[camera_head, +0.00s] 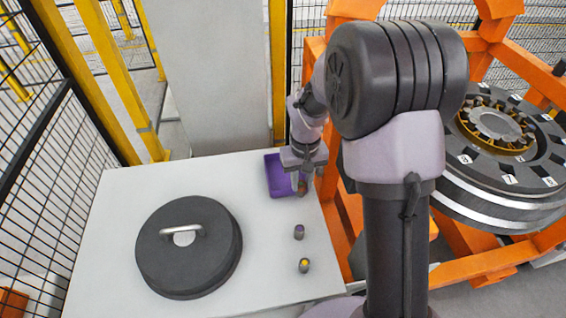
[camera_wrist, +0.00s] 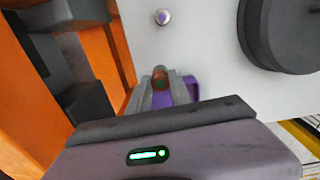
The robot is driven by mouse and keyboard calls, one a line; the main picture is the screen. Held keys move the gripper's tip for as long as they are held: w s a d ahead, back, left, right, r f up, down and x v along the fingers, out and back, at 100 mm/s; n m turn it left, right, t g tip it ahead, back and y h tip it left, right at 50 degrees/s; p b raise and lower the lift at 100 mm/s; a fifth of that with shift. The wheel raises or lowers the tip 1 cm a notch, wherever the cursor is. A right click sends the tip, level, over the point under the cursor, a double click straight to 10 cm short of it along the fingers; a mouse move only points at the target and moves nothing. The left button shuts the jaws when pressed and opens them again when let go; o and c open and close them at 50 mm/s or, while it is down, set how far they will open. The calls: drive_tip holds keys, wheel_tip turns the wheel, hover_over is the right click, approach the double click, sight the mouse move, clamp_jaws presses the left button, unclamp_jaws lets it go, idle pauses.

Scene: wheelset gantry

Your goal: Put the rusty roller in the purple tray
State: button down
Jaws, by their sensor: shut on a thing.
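The purple tray (camera_head: 276,178) lies at the back right of the white table. My gripper (camera_head: 301,186) is at the tray's right side, pointing down, shut on the rusty roller (camera_head: 302,188). In the wrist view the rusty roller (camera_wrist: 160,80) shows its round end between the fingertips of my gripper (camera_wrist: 160,84). Part of the purple tray (camera_wrist: 190,88) shows just right of and behind the fingers there. The head view does not make clear whether the roller is over the tray's right edge or just beside it. My gripper hides part of the tray.
A purple-topped roller (camera_head: 299,232) and a yellow-topped roller (camera_head: 304,265) stand on the white table (camera_head: 120,210). A large dark round lid with a handle (camera_head: 215,250) takes up the table's middle. An orange frame (camera_head: 345,225) and wheelset (camera_head: 500,150) stand right of the table.

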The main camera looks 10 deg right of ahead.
drive_tip(key=w+n+p, duration=0.2)
drive_tip(key=w+p, duration=0.3)
drive_tip(key=w, duration=0.8)
drive_tip(key=f+b, duration=0.1)
drive_tip(key=f, duration=0.1)
drive_tip(key=f+b, duration=0.1)
drive_tip(key=f, duration=0.1)
drive_tip(key=f+b, duration=0.2)
drive_tip(key=shift+w, duration=0.25)
drive_tip(key=shift+r, duration=0.1)
drive_tip(key=c, duration=1.1)
unclamp_jaws()
wheel_tip(320, 180, up, 17)
drive_tip(key=p, duration=0.5)
drive_tip(key=shift+r, duration=0.2)
